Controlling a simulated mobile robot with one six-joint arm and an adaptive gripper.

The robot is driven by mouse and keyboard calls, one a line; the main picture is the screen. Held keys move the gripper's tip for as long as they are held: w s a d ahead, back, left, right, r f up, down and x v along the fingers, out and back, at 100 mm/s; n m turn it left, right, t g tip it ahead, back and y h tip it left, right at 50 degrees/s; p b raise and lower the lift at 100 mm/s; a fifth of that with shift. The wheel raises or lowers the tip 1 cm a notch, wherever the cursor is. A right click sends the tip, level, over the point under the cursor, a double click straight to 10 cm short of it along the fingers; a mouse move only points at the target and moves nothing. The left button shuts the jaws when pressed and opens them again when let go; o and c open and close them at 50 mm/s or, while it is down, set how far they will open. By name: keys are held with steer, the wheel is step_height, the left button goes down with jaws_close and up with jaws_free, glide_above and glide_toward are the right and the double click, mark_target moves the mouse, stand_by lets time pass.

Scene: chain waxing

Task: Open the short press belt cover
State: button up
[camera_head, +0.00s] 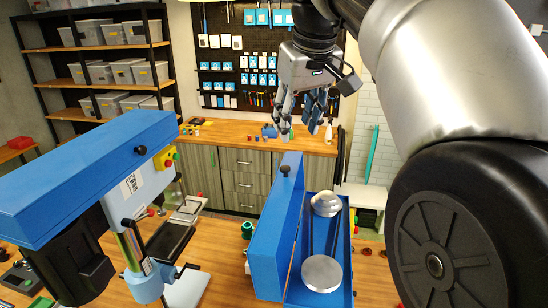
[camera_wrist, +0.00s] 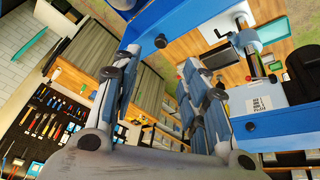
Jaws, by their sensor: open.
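The short press belt cover (camera_head: 277,235) is a long blue lid standing upright, swung open along the left side of its blue housing (camera_head: 347,262). A black knob (camera_head: 285,170) is near its top far end. Two silver pulleys, one farther (camera_head: 326,204) and one nearer (camera_head: 322,273), lie exposed inside the housing. My gripper (camera_head: 299,128) is open and empty, pointing down, above and beyond the far end of the cover, apart from it. In the wrist view, the gripper fingers (camera_wrist: 160,60) are spread, with a blue cover edge (camera_wrist: 190,22) and black knob (camera_wrist: 160,41) beyond their tips.
A taller blue drill press (camera_head: 85,180) stands at the left with its cover shut and a black knob (camera_head: 140,150) on its side. A wooden workbench (camera_head: 225,132) with drawers runs along the back under a tool pegboard. Shelves with grey bins (camera_head: 105,72) are at back left.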

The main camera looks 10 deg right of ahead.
mark_target(286, 168)
steer(key=x, duration=1.3)
steer(key=shift+w+a+b, duration=0.1)
steer(key=shift+a+b, duration=0.1)
steer(key=shift+b, duration=0.1)
steer(key=shift+c, duration=0.3)
jaws_close()
